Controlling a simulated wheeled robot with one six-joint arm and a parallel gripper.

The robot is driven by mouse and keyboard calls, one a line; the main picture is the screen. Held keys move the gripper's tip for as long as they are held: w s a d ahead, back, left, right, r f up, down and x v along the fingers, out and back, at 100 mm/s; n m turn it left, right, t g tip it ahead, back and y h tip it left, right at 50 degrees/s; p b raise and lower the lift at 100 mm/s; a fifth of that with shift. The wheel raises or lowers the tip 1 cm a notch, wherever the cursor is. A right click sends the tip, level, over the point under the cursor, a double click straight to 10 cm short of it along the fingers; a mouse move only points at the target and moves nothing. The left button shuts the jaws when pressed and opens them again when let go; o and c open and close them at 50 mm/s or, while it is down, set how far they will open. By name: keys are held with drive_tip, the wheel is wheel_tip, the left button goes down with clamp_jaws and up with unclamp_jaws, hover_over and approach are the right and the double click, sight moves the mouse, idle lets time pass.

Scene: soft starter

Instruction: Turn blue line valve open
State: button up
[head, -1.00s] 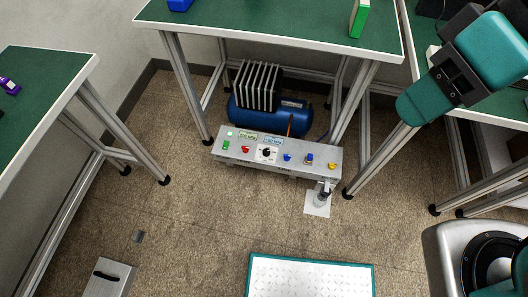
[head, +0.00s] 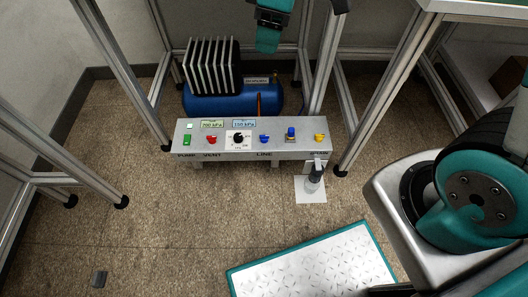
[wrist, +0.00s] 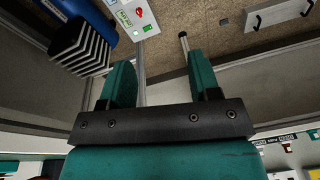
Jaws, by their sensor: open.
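The grey control panel (head: 222,153) stands low on the floor in front of the compressor. A small blue valve knob (head: 264,139) sits on its top, above the LINE label, between the round black dial and a taller blue knob (head: 290,134). Whether it is turned open is too small to tell. In the wrist view one end of the panel (wrist: 126,18) shows at the top; the blue valve is not visible there. My gripper (wrist: 160,62) is open and empty, its two teal fingers apart. Part of it shows at the top edge of the head view, apart from the panel.
Green (head: 187,140), red (head: 212,139) and yellow (head: 320,138) controls share the panel. The blue compressor (head: 215,103) is behind it. Metal table legs stand on both sides.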

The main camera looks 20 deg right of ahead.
sight(264, 136)
drive_tip(key=w+d+f+n+h+b, duration=0.15)
drive_tip(key=w+f+b, duration=0.35)
drive_tip(key=f, duration=0.6)
drive_tip(key=w+d+f+n+b, duration=0.1)
drive_tip(key=w+f+n+b, duration=0.15)
drive_tip(key=f+b, duration=0.65)
drive_tip(key=w+d+f+n+h+b, duration=0.1)
drive_tip(key=w+f+b, duration=0.35)
drive_tip(key=f, duration=0.85)
drive_tip(key=shift+y, duration=0.25)
wheel_tip(264, 136, down, 18)
drive_tip(key=b, duration=0.8)
drive_tip(key=shift+w+a+r, duration=0.1)
drive_tip(key=shift+w+r, duration=0.05)
drive_tip(key=shift+r, duration=0.1)
drive_tip(key=c, duration=0.9)
